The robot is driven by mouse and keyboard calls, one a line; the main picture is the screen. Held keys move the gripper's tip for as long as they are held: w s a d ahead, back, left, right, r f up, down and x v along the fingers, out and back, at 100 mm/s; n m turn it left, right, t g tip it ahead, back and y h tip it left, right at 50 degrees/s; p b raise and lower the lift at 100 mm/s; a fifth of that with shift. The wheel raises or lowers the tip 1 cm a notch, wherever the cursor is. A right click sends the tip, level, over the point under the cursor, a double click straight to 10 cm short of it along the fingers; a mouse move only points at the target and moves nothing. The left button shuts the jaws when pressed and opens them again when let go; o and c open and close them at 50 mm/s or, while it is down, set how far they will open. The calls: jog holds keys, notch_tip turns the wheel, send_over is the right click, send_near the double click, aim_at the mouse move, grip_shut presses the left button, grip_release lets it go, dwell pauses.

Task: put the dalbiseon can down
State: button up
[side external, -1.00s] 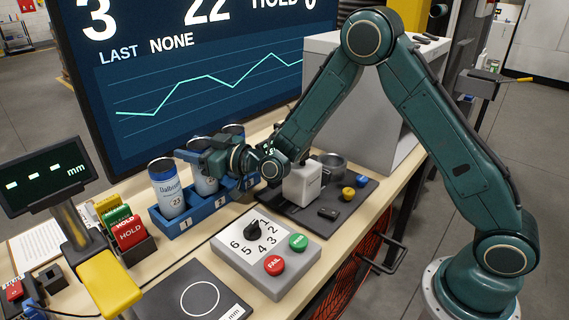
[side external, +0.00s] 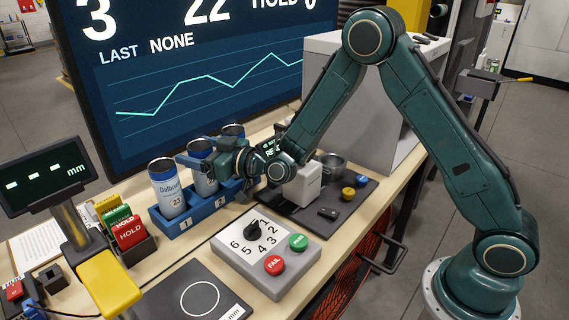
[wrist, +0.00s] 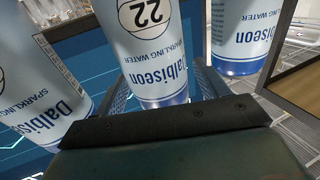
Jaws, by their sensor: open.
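A light blue and white Dalbiseon can numbered 22 stands upright in the middle slot of the blue rack (side external: 188,223); this can (side external: 204,182) fills the centre of the wrist view (wrist: 155,55). My gripper (side external: 196,156) is open, with its fingers at either side of this can, near its upper part. Whether a finger still touches the can, I cannot tell. Can 23 (side external: 168,192) stands in slot 1, to the left. A third can (side external: 233,131) stands behind, partly hidden by my gripper.
A grey control box (side external: 262,250) with a dial and FAIL and green buttons is in front of the rack. HOLD card holders (side external: 130,232) stand to the left. A dark plate with a white block (side external: 302,186) is to the right. The large screen (side external: 190,80) rises behind.

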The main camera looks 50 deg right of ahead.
jog(key=v, duration=0.6)
dwell(0.6)
jog(key=shift+s, duration=0.1)
jog(key=shift+o, duration=0.6)
jog(key=shift+s+a+r, duration=0.15)
jog(key=shift+a+r, duration=0.2)
jog(key=shift+r, duration=0.05)
jog(key=s+d+r+g+h, duration=0.1)
jog(key=s+d+r+g, duration=0.1)
jog(key=s+r+g, duration=0.2)
jog(key=shift+s+d, duration=0.4)
jog(key=shift+s, duration=0.6)
jog(key=shift+w, duration=0.1)
